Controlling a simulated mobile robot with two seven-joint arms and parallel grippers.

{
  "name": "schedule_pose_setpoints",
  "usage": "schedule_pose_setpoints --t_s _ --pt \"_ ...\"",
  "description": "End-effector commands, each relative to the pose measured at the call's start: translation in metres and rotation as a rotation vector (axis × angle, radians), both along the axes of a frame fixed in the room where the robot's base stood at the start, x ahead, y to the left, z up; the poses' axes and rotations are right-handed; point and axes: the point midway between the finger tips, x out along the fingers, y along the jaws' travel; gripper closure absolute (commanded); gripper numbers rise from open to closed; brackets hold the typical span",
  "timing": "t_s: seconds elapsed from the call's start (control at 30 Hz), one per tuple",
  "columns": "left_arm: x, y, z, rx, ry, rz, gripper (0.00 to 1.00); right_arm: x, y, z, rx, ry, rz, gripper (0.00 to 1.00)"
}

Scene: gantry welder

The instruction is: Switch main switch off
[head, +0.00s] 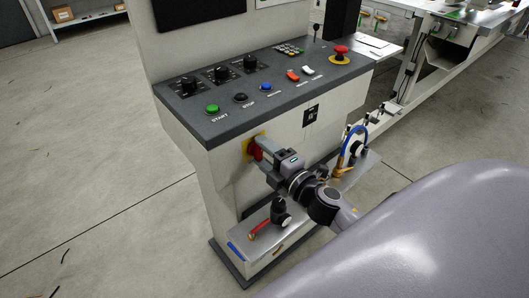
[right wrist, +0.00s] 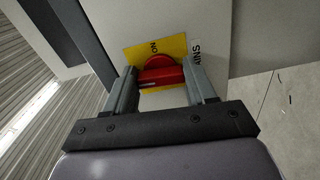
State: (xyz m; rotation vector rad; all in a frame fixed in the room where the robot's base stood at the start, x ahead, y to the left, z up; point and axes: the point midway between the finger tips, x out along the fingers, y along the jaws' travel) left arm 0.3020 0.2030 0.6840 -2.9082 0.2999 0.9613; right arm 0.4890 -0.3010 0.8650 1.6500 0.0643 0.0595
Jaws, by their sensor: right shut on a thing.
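The main switch is a red rotary handle (right wrist: 160,73) on a yellow plate (right wrist: 172,47) fixed to the front of the control console. In the right wrist view the plate reads "ON", and "AINS" shows on a label beside it. In the head view the red handle (head: 258,153) is partly hidden by my right gripper (head: 261,149). My right gripper (right wrist: 160,82) is shut on the red handle, with one finger on each side of it. My left gripper is not in either view.
The console top (head: 270,80) carries a green start button (head: 212,108), knobs and a red emergency stop (head: 340,52). Below the switch, a metal shelf (head: 270,236) holds a red-handled tool (head: 262,229). Open floor (head: 80,170) lies to the left.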

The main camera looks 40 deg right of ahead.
Motion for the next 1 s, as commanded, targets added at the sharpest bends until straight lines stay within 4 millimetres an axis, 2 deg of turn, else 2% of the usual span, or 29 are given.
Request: schedule_pose_setpoints --t_s 0.3,0.77,0.8,0.83,0.87,1.0 --pt "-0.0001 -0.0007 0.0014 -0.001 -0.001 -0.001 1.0 0.0002 0.0 0.0006 -0.087 -0.007 0.0 0.75" --pt "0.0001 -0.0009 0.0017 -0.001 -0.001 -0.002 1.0 0.0002 0.0 0.0006 -0.1 -0.008 0.0 0.75" --pt "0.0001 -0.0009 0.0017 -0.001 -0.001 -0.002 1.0 0.0002 0.0 0.0006 -0.1 -0.009 0.0 0.32" --pt "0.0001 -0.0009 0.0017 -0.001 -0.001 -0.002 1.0 0.0002 0.0 0.0006 -0.1 -0.009 0.0 0.22" --pt "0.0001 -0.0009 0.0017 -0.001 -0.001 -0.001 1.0 0.0002 0.0 0.0006 -0.1 -0.008 0.0 0.19" --pt "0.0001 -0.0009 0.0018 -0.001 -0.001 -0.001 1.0 0.0002 0.0 0.0005 -0.098 -0.008 0.0 0.19"
